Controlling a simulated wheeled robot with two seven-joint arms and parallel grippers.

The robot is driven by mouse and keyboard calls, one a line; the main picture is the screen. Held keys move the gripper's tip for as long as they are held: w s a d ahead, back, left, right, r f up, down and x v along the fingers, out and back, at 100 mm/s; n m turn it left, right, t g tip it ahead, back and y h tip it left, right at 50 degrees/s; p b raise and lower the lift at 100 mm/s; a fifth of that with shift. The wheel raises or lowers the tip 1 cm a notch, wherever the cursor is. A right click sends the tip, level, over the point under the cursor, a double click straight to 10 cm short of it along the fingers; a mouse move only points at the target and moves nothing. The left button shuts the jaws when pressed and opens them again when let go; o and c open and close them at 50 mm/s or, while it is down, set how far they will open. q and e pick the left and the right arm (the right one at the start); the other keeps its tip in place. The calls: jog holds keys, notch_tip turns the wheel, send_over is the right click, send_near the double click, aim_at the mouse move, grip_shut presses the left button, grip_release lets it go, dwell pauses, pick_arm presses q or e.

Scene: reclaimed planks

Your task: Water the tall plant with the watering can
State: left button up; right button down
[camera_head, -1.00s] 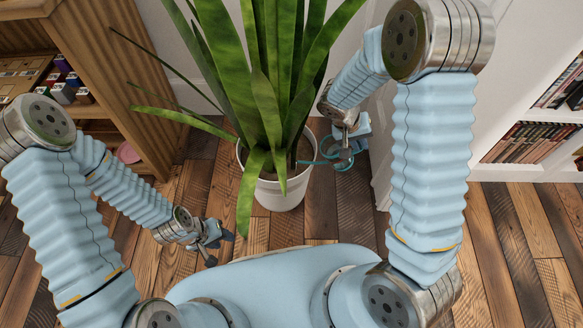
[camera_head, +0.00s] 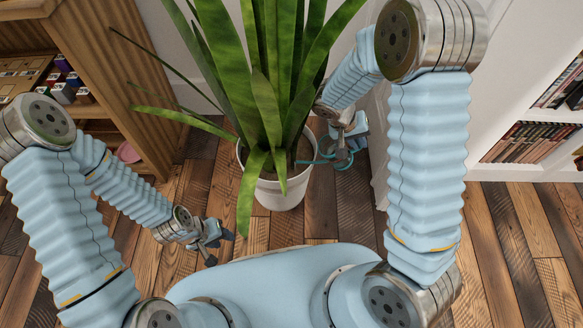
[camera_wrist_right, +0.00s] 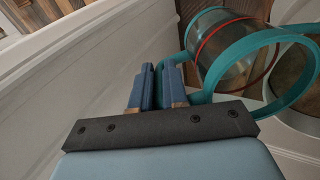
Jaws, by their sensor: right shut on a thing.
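The tall plant (camera_head: 268,110) has long green leaves and stands in a white pot (camera_head: 284,193) on the floor. The watering can (camera_wrist_right: 238,50) has a clear body with a teal handle, rim and red band; in the head view its teal spout (camera_head: 309,162) reaches left to the pot's right rim. My right gripper (camera_head: 346,152) is at the right of the pot, and its fingers (camera_wrist_right: 160,88) are shut on the can's handle. Part of the can is hidden behind the gripper in the head view. No water is discernible leaving the spout. My left gripper (camera_head: 220,245) is empty, fingers apart, left of the pot.
A wooden shelf unit (camera_head: 125,60) with small boxes stands at the left. A white bookcase (camera_head: 530,168) with books is at the right, close to my right arm. A pale wall is behind the plant. The plank floor (camera_head: 515,240) is clear at the front right.

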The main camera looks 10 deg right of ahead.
jog(key=shift+a+r+h, duration=0.5)
jog(key=shift+a+r, duration=0.2)
dwell(1.6)
jog(key=shift+d, duration=0.2)
jog(key=d+f+y, duration=0.6)
jog(key=f, duration=0.5)
jog(key=shift+f+y, duration=0.3)
jog(key=shift+y, duration=0.1)
